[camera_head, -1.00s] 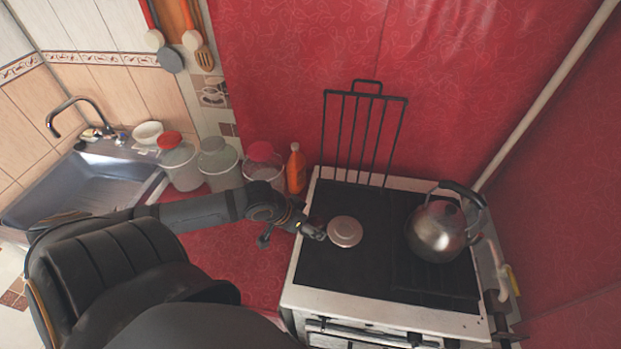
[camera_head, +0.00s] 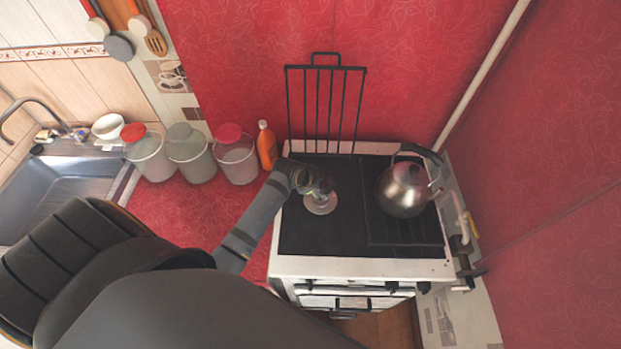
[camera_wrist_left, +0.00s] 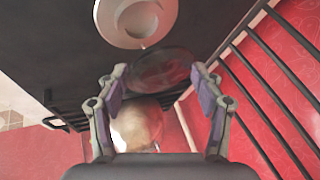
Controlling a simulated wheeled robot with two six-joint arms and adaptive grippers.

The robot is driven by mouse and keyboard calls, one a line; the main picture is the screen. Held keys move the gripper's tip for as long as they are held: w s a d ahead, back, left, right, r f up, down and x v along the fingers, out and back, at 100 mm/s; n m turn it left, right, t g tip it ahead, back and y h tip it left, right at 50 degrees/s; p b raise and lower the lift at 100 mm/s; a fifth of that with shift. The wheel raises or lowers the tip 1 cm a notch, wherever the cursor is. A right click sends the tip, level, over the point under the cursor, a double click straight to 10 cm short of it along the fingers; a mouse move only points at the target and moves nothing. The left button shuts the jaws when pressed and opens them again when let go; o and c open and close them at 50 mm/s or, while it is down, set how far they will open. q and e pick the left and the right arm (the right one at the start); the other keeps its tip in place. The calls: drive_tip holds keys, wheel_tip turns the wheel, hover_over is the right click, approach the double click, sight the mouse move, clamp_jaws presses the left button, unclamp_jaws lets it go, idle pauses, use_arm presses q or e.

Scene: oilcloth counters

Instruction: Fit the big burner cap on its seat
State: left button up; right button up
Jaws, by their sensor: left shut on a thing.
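The big burner cap (camera_wrist_left: 163,68) is a dark, shiny disc between the fingers of my left gripper (camera_wrist_left: 160,75) in the left wrist view. The fingers are shut on its edges. In the head view my left gripper (camera_head: 318,188) is over the left part of the stove, and the cap is hard to make out there. The seat (camera_head: 320,206) is a pale round burner on the black stove top, just below the gripper. It also shows in the wrist view (camera_wrist_left: 135,38), apart from the cap in the picture. The exact height is unclear. My right gripper is out of view.
A metal kettle (camera_head: 403,190) stands on the right of the stove top (camera_head: 305,240). A black grate (camera_head: 325,105) stands upright at the back. An orange bottle (camera_head: 266,146) and several lidded jars stand left of the stove. The front of the stove top is clear.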

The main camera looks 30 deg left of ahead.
use_arm(q)
drive_tip(key=shift+f, duration=0.15)
drive_tip(key=b, duration=0.6)
hover_over(318, 202)
wheel_tip(318, 202, down, 5)
drive_tip(key=shift+f, duration=0.65)
drive_tip(key=shift+p, duration=0.55)
idle(0.4)
drive_tip(key=shift+f, duration=0.4)
idle(0.7)
drive_tip(key=shift+f, duration=0.1)
idle(1.0)
drive_tip(key=o, duration=1.6)
